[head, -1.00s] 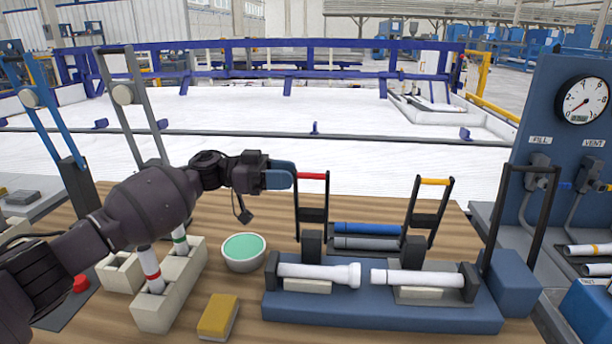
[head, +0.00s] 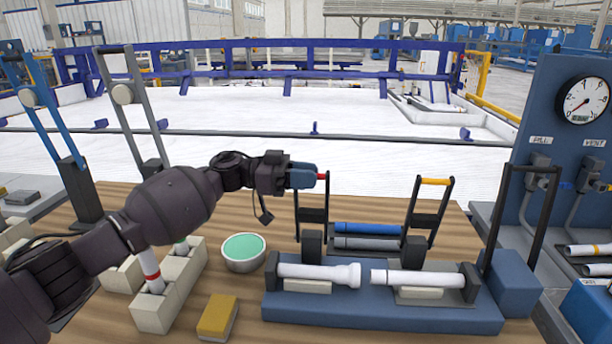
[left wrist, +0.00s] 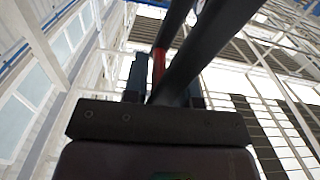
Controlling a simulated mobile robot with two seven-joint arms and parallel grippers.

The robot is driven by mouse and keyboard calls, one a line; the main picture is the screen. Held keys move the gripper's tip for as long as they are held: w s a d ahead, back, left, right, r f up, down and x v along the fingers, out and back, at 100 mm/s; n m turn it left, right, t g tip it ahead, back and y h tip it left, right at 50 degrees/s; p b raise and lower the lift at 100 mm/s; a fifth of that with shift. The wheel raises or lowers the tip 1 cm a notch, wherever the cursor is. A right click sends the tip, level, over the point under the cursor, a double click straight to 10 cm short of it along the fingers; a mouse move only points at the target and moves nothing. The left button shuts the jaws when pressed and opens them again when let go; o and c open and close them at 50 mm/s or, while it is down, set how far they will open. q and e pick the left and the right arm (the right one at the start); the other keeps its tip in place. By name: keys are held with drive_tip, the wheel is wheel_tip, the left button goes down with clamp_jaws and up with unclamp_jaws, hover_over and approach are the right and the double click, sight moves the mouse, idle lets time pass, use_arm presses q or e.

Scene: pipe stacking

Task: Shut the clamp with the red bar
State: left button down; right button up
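The clamp with the red bar (head: 323,176) stands on the left part of the blue fixture (head: 385,318). Its black lever frame (head: 312,215) is raised upright, behind a white pipe with a flared end (head: 318,272) lying in the left cradle. My left gripper (head: 305,177) is at the top of this lever, its blue fingers covering most of the red bar. In the left wrist view the red bar (left wrist: 158,66) shows between the two blue fingers, which are apart; the black lever frame (left wrist: 205,45) crosses in front. My right gripper is in neither view.
A second clamp with a yellow bar (head: 435,182) stands raised to the right, behind another white pipe (head: 415,278). A green-topped bowl (head: 244,247), yellow block (head: 218,316) and pale pipe holder (head: 170,295) are to the left. A gauge panel (head: 570,130) stands right.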

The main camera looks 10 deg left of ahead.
use_arm(q)
drive_tip(key=shift+s, duration=0.1)
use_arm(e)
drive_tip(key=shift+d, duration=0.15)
use_arm(q)
drive_tip(key=s+f+m+p, duration=0.5)
drive_tip(key=s, duration=0.5)
drive_tip(key=shift+f+m+p, duration=0.3)
drive_tip(key=shift+p, duration=0.05)
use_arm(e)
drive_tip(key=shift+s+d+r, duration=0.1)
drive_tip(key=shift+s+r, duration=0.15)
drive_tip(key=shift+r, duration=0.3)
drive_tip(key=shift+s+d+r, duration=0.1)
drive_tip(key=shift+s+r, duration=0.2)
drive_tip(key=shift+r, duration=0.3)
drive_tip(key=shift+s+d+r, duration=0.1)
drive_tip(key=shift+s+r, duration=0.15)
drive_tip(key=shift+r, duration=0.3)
use_arm(q)
drive_tip(key=c, duration=1.1)
unclamp_jaws()
drive_tip(key=a, duration=1.1)
drive_tip(key=shift+b, duration=0.4)
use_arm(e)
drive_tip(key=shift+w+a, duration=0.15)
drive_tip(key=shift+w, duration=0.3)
